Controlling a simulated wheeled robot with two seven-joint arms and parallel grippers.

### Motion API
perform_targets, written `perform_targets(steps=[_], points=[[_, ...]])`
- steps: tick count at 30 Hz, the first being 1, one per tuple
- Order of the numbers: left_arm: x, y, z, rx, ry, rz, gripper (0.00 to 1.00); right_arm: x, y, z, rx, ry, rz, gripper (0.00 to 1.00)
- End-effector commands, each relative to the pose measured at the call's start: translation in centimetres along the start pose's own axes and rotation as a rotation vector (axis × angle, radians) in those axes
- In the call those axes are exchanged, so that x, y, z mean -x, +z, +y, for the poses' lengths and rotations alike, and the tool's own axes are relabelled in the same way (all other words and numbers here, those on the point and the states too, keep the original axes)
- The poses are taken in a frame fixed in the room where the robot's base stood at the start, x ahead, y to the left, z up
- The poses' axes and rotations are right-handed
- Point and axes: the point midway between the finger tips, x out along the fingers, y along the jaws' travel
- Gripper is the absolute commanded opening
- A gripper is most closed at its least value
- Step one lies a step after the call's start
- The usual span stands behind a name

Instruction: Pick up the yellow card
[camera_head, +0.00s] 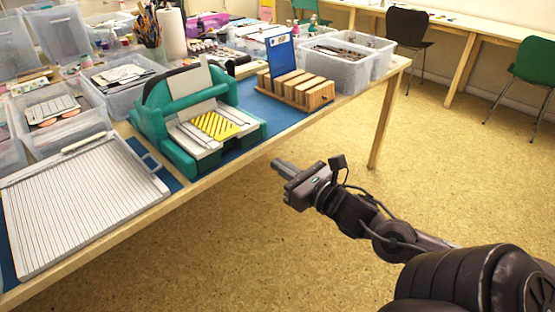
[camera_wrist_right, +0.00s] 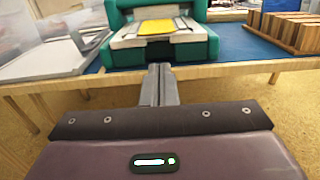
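The yellow card (camera_head: 216,125), with dark diagonal stripes, lies on the pale bed of a teal machine (camera_head: 153,113) on the table. In the right wrist view the yellow card (camera_wrist_right: 157,27) shows at the top, beyond my fingers. My right gripper (camera_head: 280,168) is off the front edge of the table, in front of and to the right of the machine, apart from the card. Its two fingers (camera_wrist_right: 160,84) are together with nothing visible between them. My left gripper is not in view.
A wooden slotted rack (camera_head: 300,92) holding an upright blue card (camera_head: 283,54) stands right of the machine. A ribbed white board (camera_head: 80,200) lies to the left. Clear plastic bins (camera_head: 340,66) stand behind. The blue mat is bare between machine and rack.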

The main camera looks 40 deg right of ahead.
Motion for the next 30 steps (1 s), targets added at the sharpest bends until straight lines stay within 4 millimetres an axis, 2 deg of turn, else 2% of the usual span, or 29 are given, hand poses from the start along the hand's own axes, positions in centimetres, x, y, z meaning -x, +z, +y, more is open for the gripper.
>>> perform_targets(steps=[2, 5, 8, 9, 12, 14, 15, 18, 21, 24, 27, 30], points=[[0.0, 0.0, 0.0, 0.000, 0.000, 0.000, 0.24, 0.1, -0.8, -0.5, -0.053, -0.026, 0.022, 0.00], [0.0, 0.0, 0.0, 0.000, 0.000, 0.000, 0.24, 0.6, -3.6, -1.6, -0.234, -0.109, 0.091, 0.00], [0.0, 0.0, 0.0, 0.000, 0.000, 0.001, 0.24, 1.7, -8.6, -2.7, -0.546, -0.262, 0.191, 0.00], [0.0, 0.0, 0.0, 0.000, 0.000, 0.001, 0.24, 2.4, -11.0, -2.9, -0.696, -0.342, 0.233, 0.00], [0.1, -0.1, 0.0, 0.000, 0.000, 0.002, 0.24, 4.4, -17.2, -1.9, -1.088, -0.568, 0.318, 0.00], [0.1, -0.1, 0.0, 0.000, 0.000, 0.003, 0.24, 5.8, -20.7, -0.5, -1.310, -0.718, 0.353, 0.00], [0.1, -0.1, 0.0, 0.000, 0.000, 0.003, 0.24, 6.7, -22.8, 0.8, -1.451, -0.823, 0.371, 0.00], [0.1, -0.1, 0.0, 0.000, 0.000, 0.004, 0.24, 8.9, -27.3, 5.0, -1.765, -1.105, 0.392, 0.00], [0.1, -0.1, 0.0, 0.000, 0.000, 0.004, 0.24, 10.9, -30.2, 9.8, -1.996, -1.389, 0.381, 0.00], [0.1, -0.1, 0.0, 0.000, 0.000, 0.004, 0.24, 12.4, -31.8, 14.2, -2.137, -1.643, 0.344, 0.00], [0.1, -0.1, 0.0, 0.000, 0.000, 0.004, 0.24, 13.5, -32.5, 17.3, -2.203, -1.836, 0.298, 0.00], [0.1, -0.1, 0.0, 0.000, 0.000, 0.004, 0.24, 14.1, -32.6, 19.2, -2.228, -1.953, 0.259, 0.00]])
